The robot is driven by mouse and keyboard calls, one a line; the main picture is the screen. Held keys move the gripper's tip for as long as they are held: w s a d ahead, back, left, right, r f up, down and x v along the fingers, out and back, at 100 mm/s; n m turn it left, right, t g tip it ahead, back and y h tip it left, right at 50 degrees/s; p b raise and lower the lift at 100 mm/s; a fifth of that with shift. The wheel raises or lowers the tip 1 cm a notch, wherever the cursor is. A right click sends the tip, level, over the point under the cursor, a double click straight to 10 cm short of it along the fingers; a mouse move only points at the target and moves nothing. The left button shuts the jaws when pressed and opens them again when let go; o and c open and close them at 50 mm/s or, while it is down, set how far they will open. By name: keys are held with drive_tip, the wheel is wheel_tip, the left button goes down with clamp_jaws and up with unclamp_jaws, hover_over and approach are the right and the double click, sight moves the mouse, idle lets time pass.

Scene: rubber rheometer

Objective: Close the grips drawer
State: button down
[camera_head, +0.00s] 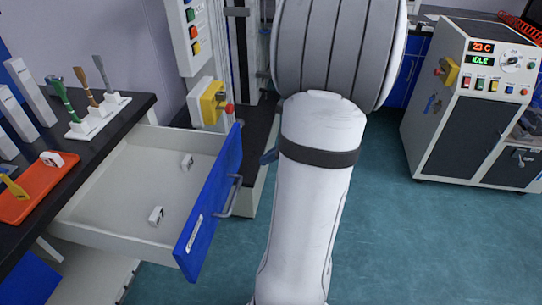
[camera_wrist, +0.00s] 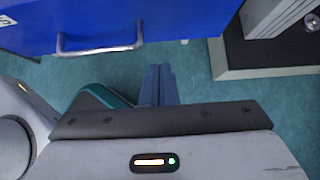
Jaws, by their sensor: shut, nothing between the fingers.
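The grips drawer (camera_head: 120,215) is pulled far out from under the black bench at the left in the head view. Its blue front (camera_head: 212,205) has a grey bar handle (camera_head: 232,196) and a white label. Two small white tagged pieces lie inside it. In the wrist view the blue front (camera_wrist: 120,18) spans the top, with the handle (camera_wrist: 100,46) at the upper left. My gripper (camera_wrist: 158,72) is shut and empty, its fingertips apart from the handle, just below and right of it in the picture. In the head view my arm mostly hides the gripper.
The black bench (camera_head: 135,110) carries an orange tray (camera_head: 38,190) and a white rack (camera_head: 98,118) with tools. A testing frame with a yellow switch box (camera_head: 208,103) stands behind the drawer. A grey cabinet machine (camera_head: 465,100) stands at the right. The teal floor between is clear.

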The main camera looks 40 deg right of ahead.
sight(231, 170)
drive_tip(key=shift+w+a+f+b, duration=0.3)
drive_tip(key=shift+w+a+f, duration=0.45)
drive_tip(key=shift+w, duration=0.3)
drive_tip(key=shift+w+a+f+b, duration=0.35)
drive_tip(key=shift+w+a+f, duration=0.15)
drive_tip(key=shift+w+a, duration=0.45)
drive_tip(key=shift+w+a+f+b, duration=0.3)
drive_tip(key=shift+w+a+f, duration=0.4)
drive_tip(key=shift+w, duration=0.4)
